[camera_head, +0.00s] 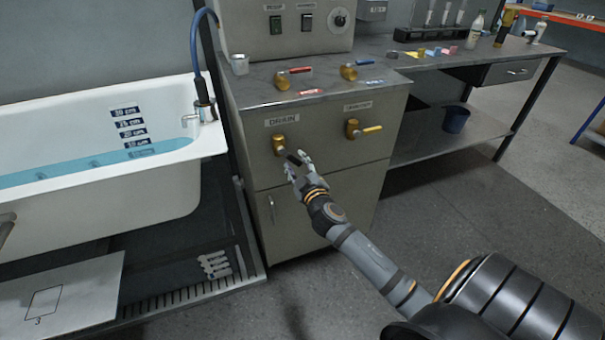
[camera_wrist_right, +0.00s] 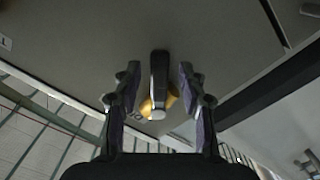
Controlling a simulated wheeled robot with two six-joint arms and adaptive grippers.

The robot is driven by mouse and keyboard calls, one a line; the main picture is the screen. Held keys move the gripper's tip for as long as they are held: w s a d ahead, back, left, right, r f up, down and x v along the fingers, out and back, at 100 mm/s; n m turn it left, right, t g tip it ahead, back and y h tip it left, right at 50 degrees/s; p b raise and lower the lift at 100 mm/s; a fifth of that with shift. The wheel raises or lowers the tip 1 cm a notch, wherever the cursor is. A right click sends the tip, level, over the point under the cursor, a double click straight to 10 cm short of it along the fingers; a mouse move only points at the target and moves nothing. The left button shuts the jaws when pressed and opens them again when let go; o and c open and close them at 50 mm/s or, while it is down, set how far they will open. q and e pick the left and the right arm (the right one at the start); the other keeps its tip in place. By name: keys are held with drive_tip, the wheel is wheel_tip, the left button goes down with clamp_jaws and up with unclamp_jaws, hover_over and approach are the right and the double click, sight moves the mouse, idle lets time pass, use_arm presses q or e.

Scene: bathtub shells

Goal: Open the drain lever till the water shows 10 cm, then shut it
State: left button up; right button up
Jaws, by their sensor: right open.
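The drain valve (camera_head: 279,143) is a brass fitting under the DRAIN label on the grey cabinet front. Its dark lever (camera_wrist_right: 158,75) stands between the two fingers in the right wrist view, with brass behind it. My right gripper (camera_head: 297,163) is open around the lever; I cannot tell whether either finger touches it. The white bathtub (camera_head: 185,172) holds blue water (camera_head: 85,168). My left gripper is not in view.
A second brass valve with a yellow lever (camera_head: 370,129) sits right of the drain valve. Red-handled (camera_head: 290,76) and blue-handled (camera_head: 358,69) valves stand on the cabinet top. A blue hose (camera_head: 194,45) runs to the tub tap.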

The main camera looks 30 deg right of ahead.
drive_tip(key=v, duration=1)
drive_tip(key=shift+s, duration=0.15)
idle(6.6)
